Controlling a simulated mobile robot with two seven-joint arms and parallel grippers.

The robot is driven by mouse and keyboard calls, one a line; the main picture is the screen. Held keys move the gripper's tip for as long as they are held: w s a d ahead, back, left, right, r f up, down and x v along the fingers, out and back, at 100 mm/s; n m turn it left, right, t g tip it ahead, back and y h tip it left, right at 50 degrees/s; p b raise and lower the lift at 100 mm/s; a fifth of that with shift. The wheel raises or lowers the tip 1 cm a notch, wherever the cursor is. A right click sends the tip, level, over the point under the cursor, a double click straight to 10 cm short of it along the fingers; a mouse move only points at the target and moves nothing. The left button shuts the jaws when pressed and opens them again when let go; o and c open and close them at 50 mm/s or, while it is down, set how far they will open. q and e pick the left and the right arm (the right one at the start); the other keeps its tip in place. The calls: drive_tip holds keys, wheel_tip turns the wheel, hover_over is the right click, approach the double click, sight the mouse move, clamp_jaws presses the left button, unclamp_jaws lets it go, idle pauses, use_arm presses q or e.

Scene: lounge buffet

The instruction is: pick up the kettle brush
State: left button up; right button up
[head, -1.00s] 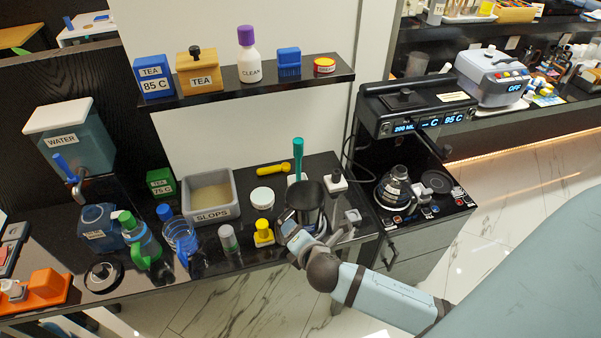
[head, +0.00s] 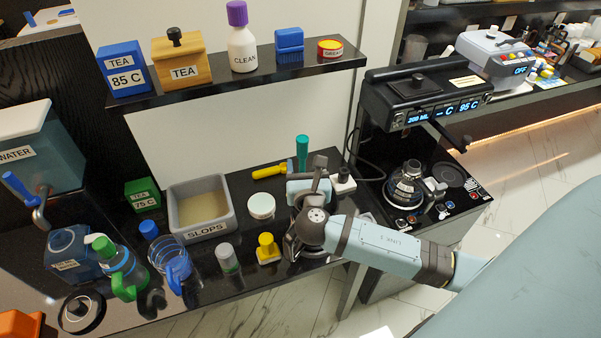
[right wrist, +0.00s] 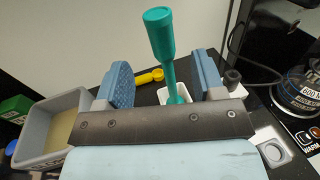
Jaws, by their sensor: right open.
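The kettle brush has a teal handle (head: 302,150) that stands upright near the back of the black counter, by the wall. In the right wrist view its handle (right wrist: 163,45) rises from a white holder (right wrist: 174,95), which the gripper hides in the head view. My right gripper (head: 308,184) is open and empty, in front of the brush. In the right wrist view its two blue finger pads stand left and right of the handle, with a gap on each side. I cannot tell how far the handle lies beyond the fingertips. My left gripper is not in view.
A yellow scoop (head: 271,171) and a round white-lidded jar (head: 261,206) are left of the brush. The grey slops bin (head: 205,233) is farther left. A shelf (head: 220,82) hangs above. The hot-water machine (head: 420,92) stands right, with a glass kettle (head: 405,190) below.

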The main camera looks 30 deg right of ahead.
sight(303, 150)
drive_tip(key=shift+x, duration=1.05)
drive_tip(key=x, duration=0.5)
drive_tip(key=shift+w+d+r+p, duration=0.1)
drive_tip(key=shift+w+d+p, duration=0.1)
drive_tip(key=shift+p, duration=0.2)
drive_tip(key=shift+s, duration=0.1)
drive_tip(key=shift+c, duration=0.3)
drive_tip(key=c, duration=1)
